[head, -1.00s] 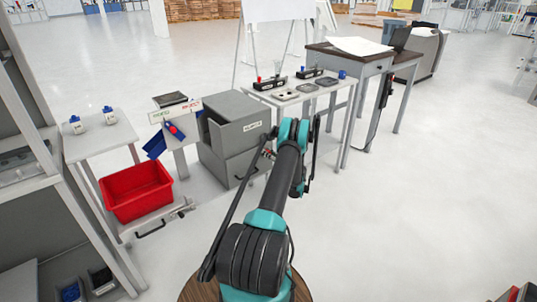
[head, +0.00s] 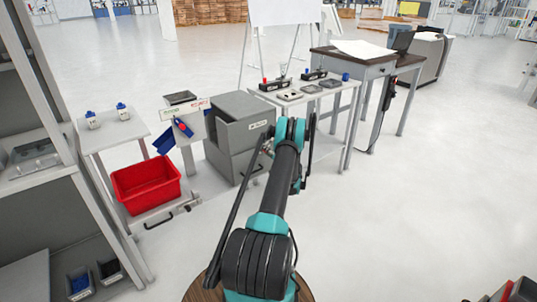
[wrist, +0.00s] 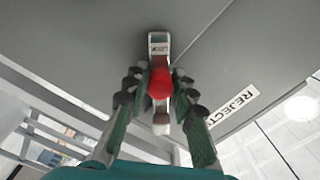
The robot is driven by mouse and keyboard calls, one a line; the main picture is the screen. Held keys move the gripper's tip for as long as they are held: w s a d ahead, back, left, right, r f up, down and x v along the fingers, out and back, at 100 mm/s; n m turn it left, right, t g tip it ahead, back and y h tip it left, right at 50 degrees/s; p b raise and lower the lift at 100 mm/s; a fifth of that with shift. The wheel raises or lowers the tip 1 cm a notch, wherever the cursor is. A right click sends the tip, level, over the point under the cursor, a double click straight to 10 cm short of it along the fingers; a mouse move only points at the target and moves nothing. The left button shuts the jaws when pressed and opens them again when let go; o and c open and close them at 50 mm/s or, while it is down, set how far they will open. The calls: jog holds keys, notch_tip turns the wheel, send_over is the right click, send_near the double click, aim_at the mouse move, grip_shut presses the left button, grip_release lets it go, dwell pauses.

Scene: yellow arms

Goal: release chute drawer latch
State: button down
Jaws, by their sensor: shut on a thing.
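In the wrist view, a red round knob (wrist: 160,83) sits between the fingers of my gripper (wrist: 159,98), which is shut on it. A small pale latch piece with a tiny label (wrist: 158,46) shows just beyond the knob, against a grey panel (wrist: 85,45). A white label reading REJECTS (wrist: 234,108) is on the grey surface to the right. In the head view, the grey chute cabinet (head: 232,108) stands behind my arm, with a label on its front. My gripper and the red knob are hidden there behind my arm.
A red bin (head: 146,188) sits on a low shelf left of the cabinet. A small table (head: 120,134) with two bottles is behind it. A table with several dark devices (head: 312,110) stands right of the cabinet.

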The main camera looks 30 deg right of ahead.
aim_at(257, 140)
jog(key=r+m, duration=0.1)
jog(key=m, duration=0.1)
jog(key=a+r+m, duration=0.1)
jog(key=m, duration=0.1)
jog(key=shift+s+r+m, duration=0.15)
jog(key=shift+s+m, duration=0.05)
jog(key=shift+m, duration=0.1)
jog(key=shift+a+r+m, duration=0.15)
jog(key=shift+r+m, duration=0.45)
jog(key=shift+m, duration=0.4)
jog(key=shift+a+r+m, duration=0.15)
jog(key=shift+r+m, duration=0.45)
jog(key=shift+m, duration=0.4)
jog(key=c, duration=1.3)
grip_release()
jog(key=shift+c, duration=0.2)
jog(key=s, duration=1.2)
jog(key=shift+d, duration=0.4)
